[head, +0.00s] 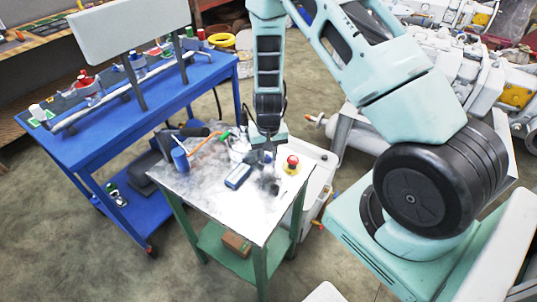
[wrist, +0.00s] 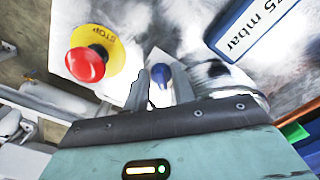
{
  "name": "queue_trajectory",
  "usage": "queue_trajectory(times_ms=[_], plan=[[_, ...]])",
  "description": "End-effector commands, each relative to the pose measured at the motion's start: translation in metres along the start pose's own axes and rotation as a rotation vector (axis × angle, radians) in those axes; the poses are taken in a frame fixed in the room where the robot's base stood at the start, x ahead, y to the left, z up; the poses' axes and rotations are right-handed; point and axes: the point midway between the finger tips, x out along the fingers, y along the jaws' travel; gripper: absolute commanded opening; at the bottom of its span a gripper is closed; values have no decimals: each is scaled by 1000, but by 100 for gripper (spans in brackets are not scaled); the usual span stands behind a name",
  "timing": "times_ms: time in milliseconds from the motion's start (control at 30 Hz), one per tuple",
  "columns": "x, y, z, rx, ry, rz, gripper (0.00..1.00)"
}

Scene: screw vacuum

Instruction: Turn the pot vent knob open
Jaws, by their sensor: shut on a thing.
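The vent knob (wrist: 160,74) is a small dark-blue piece in the wrist view, between the two fingers of my gripper (wrist: 161,84). My gripper is shut on it, with a finger on each side. In the head view, my gripper (head: 268,156) points down over the back part of the small table, and the knob cannot be made out there. The pot is only partly visible: a pale rounded body (head: 239,148) shows just left of my gripper in the head view. How far the knob is turned cannot be told.
A red stop button on a yellow disc (head: 291,163) stands right of my gripper. A blue gauge box (head: 238,176) lies to its left; its display reads mbar in the wrist view. A blue cup (head: 180,158) stands at the table's left edge. The tabletop's front (head: 255,220) is clear.

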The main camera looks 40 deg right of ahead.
Motion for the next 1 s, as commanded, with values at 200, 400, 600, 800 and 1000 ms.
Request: queue_trajectory(times_ms=[200, 400, 600, 800, 1000], plan=[[-1, 0, 0, 13, 1, 0, 2], [-1, 0, 0, 12, 1, -1, 2], [-1, 0, -1, 11, 1, -1, 46], [0, -1, -1, 11, 2, -1, 46], [-1, -1, -1, -27, 3, -2, 46]])
